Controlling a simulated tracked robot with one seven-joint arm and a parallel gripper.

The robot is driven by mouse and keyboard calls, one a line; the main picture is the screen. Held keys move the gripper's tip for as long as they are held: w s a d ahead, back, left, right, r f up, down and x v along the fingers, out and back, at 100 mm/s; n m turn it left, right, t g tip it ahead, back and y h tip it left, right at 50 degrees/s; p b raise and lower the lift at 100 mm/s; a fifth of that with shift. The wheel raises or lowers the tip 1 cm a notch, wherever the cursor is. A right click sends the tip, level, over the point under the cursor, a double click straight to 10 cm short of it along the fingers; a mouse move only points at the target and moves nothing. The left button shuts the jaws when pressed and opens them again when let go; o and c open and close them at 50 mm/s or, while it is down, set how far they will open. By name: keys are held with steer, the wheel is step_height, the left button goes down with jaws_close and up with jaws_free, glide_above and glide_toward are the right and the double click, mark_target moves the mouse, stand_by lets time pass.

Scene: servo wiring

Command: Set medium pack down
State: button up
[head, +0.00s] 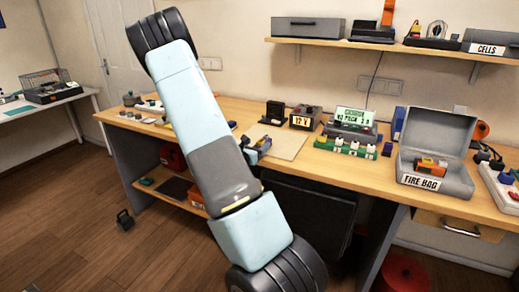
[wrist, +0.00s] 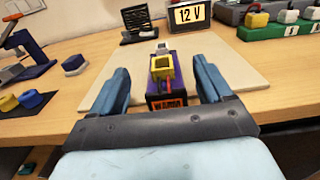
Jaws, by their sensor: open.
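A dark purple pack (wrist: 178,81) with a yellow connector and an orange label stands on a beige board (wrist: 225,71) in the wrist view. The label is too blurred to read surely, so I cannot confirm that it is the medium pack. My gripper (wrist: 160,68) is open, with one blue finger on each side of the pack and a visible gap to both. In the head view my gripper is over the workbench at the board's left edge (head: 287,143), and my arm hides part of that area.
A 12 V display (head: 301,122) stands behind the board. A charger (head: 352,123) and a green-and-white block (head: 345,147) are right of it. An open grey fire bag (head: 435,190) holds an orange pack (head: 430,167). Blue and yellow pieces (wrist: 30,99) lie left of the board.

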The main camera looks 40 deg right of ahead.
mark_target(259, 144)
steer(key=x, duration=0.5)
steer(key=shift+s+f, duration=0.15)
steer(key=shift+s, duration=0.1)
steer(key=shift+c, duration=0.3)
jaws_close()
